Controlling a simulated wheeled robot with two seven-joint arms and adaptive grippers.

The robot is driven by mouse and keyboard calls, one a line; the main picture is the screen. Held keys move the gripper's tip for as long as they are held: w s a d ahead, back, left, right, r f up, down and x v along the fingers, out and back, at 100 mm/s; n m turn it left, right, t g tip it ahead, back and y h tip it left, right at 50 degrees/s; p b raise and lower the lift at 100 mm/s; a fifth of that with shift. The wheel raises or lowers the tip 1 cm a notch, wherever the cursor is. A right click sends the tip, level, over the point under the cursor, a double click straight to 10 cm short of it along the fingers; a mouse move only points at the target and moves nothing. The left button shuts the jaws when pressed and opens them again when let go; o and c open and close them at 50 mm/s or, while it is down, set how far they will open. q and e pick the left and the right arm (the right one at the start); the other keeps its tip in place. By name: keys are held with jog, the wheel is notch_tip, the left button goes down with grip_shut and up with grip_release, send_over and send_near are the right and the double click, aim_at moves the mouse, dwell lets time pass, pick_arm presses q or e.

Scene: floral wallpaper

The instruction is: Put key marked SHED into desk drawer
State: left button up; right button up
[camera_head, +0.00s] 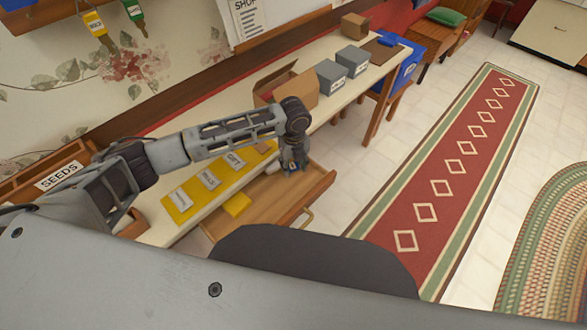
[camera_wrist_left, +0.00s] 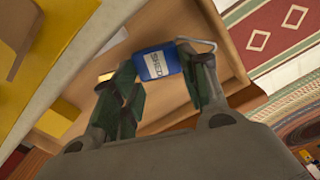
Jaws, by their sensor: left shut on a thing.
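A blue key tag (camera_wrist_left: 158,66) with a white label reading SHED is held between the fingers of my left gripper (camera_wrist_left: 163,78) in the left wrist view. In the head view, my left gripper (camera_head: 293,163) hangs over the far part of the open wooden desk drawer (camera_head: 270,208). The drawer also shows under the tag in the left wrist view (camera_wrist_left: 228,62). The tag looks to be above the drawer floor, but the exact gap is unclear. My right gripper is not in view.
A yellow block (camera_head: 237,205) lies at the drawer's near left. A yellow labelled board (camera_head: 192,196) lies on the desk beside the drawer. An open cardboard box (camera_head: 300,85) and grey boxes (camera_head: 352,60) stand farther along. A red runner (camera_head: 455,170) lies on the floor to the right.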

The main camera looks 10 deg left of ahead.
pick_arm(q)
notch_tip(320, 180, down, 2)
jog(key=shift+f, duration=0.15)
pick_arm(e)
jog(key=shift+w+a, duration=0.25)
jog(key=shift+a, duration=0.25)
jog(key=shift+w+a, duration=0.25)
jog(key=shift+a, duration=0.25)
pick_arm(q)
jog(key=shift+f, duration=0.1)
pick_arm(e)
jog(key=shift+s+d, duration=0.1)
